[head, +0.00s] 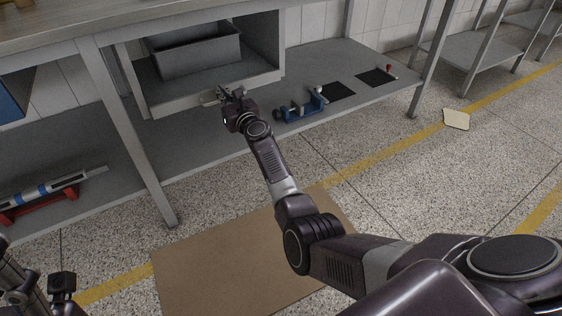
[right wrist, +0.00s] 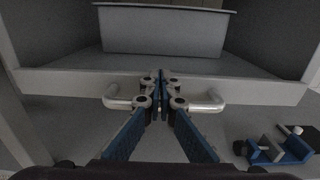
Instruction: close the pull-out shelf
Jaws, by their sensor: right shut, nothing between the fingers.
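The pull-out shelf (head: 203,91) sits in a cabinet under the workbench, with its front edge toward me. It carries a grey bin (head: 190,58), also seen in the right wrist view (right wrist: 165,34). The shelf front (right wrist: 70,83) has a silver bar handle (right wrist: 207,102). My right gripper (head: 224,93) is at the shelf front, shut and empty. In the right wrist view its fingertips (right wrist: 160,82) are together at the middle of the handle, overlapping it; contact is unclear. At the lower left of the head view, part of my left gripper (head: 40,287) shows; its finger state is unclear.
A blue tool (head: 301,108) lies on the lower shelf right of the cabinet, near black mats (head: 338,92). A workbench leg (head: 130,135) stands left of my right gripper. A brown mat (head: 235,262) and a pale sheet (head: 456,119) lie on the floor.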

